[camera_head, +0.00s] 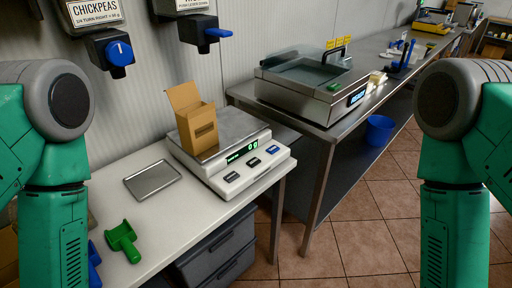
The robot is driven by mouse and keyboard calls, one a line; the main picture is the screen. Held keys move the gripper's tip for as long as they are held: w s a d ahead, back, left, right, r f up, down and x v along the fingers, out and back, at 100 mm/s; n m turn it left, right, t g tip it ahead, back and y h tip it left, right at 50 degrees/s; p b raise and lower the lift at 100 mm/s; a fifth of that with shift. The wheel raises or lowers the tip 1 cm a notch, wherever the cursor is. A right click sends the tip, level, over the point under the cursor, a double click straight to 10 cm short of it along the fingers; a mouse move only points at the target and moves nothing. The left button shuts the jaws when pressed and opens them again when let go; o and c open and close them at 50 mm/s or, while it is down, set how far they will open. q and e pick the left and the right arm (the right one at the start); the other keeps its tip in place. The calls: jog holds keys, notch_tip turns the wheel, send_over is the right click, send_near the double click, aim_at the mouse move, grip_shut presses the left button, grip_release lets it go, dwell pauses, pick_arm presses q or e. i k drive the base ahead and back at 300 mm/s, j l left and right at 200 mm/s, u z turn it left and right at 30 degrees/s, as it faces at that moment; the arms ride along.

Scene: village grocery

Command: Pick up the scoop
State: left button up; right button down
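A green scoop (122,236) lies on the white counter at the lower left, beside my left arm. A blue item (94,268), partly hidden by my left arm, lies just left of it; it may be another scoop. My two green and grey arms show at the left and right edges. Neither gripper shows in the view, and nothing is seen touching the green scoop.
A white scale (252,168) bears an open cardboard box (194,125). A flat metal tray (152,180) lies on the white counter (185,215). A steel table (335,125) stands behind; tiled floor is free at right.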

aim_at(94, 259)
jog(key=k+l+u, duration=0.1)
jog(key=u, duration=1.4)
